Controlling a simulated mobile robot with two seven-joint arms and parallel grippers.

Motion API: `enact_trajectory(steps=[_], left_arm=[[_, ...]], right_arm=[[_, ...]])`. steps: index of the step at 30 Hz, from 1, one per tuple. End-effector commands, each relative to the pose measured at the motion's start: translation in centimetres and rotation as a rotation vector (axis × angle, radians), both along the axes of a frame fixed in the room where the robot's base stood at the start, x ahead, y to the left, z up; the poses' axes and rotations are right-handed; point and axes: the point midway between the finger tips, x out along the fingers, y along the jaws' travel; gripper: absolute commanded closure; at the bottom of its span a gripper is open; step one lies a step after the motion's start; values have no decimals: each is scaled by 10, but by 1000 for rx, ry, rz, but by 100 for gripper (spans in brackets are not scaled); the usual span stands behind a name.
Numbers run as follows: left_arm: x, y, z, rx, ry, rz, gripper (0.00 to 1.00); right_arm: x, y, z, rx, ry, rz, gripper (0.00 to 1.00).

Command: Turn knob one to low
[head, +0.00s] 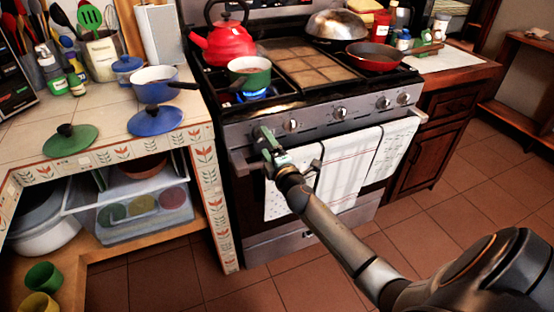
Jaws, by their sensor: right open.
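The stove (325,125) has a row of silver knobs on its front panel. A knob (291,124) shows just right of my right gripper, and others (340,112) sit farther right. My right gripper (263,137) is open at the left end of the panel. It covers the leftmost part of the panel, so a knob there is hidden, and I cannot tell whether the fingers touch it. A blue flame (253,96) burns under a green pot (250,73) on the front left burner. My left gripper is not in view.
Towels (342,165) hang from the oven handle below the panel. A red kettle (225,42) and a red pan (375,56) stand on the stove. The tiled counter (190,118) at left holds a blue pot (155,84) and lids. The floor (450,210) at right is clear.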

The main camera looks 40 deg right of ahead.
Motion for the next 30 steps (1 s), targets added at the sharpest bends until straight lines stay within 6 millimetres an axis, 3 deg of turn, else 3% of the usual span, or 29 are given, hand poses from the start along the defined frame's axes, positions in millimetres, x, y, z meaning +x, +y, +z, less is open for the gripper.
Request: enact_trajectory(steps=[9,15,30], left_arm=[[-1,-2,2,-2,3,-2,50],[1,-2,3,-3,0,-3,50],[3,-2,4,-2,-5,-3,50]], right_arm=[[-60,14,-1,2,3,0,13],[-83,20,-1,-1,2,-1,13],[-91,22,0,-1,1,-1,13]])
